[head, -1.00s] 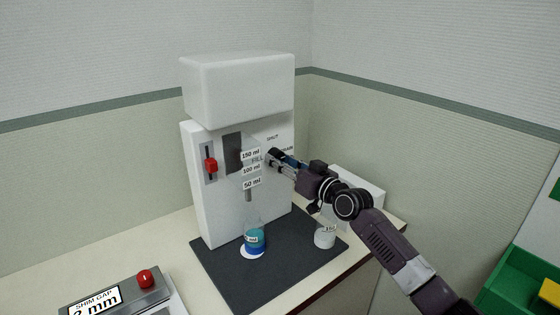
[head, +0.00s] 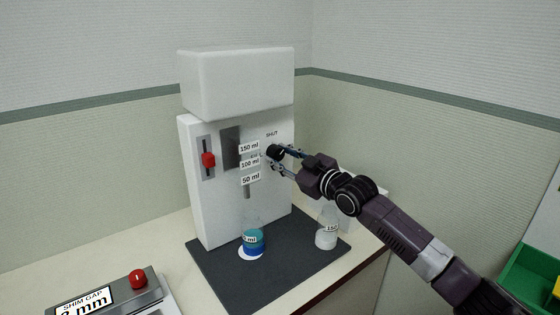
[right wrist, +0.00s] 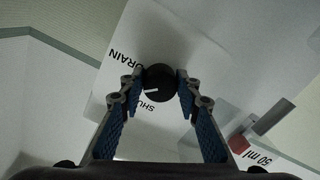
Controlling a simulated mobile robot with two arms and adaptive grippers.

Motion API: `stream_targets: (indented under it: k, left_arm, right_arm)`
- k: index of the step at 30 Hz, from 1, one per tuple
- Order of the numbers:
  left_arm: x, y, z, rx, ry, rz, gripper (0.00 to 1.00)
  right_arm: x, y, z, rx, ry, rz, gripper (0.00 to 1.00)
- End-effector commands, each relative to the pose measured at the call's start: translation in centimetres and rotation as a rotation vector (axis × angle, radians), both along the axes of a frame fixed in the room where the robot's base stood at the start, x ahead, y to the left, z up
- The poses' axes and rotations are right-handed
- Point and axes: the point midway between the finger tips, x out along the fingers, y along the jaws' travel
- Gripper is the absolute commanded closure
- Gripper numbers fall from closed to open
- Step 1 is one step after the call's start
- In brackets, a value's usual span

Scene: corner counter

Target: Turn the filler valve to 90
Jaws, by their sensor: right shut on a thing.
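The filler valve is a round black knob (head: 274,152) on the front of the white filler machine (head: 222,205). It also shows in the right wrist view (right wrist: 160,82), where a white pointer mark faces left, between the words DRAIN and SHUT. My right gripper (head: 279,158) comes in from the right, with its blue-padded fingers (right wrist: 159,90) on both sides of the knob, shut on it. In the head view the gripper covers the DRAIN label; SHUT shows above the knob. My left gripper is not in view.
A flask with blue liquid (head: 253,242) stands under the spout on a dark mat (head: 235,285). A second flask (head: 327,234) with pale contents stands at right. A red slider (head: 208,160) is on the machine's front left. A shim gap box (head: 105,296) is at front left.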

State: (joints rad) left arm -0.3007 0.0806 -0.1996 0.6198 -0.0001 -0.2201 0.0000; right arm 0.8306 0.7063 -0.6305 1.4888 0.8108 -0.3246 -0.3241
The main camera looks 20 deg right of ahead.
Motion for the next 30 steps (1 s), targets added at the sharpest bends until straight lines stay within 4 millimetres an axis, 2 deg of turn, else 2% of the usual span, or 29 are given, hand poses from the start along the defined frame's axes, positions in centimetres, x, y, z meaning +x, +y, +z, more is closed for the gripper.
stream_targets:
  k: [18,30]
  left_arm:
    - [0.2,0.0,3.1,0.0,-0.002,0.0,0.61]
    - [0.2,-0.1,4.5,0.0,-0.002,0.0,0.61]
  right_arm:
    - [0.0,-0.1,0.4,-0.539,-0.192,0.001,0.94]
    - [0.0,-0.1,0.3,-0.761,-0.274,0.002,0.94]
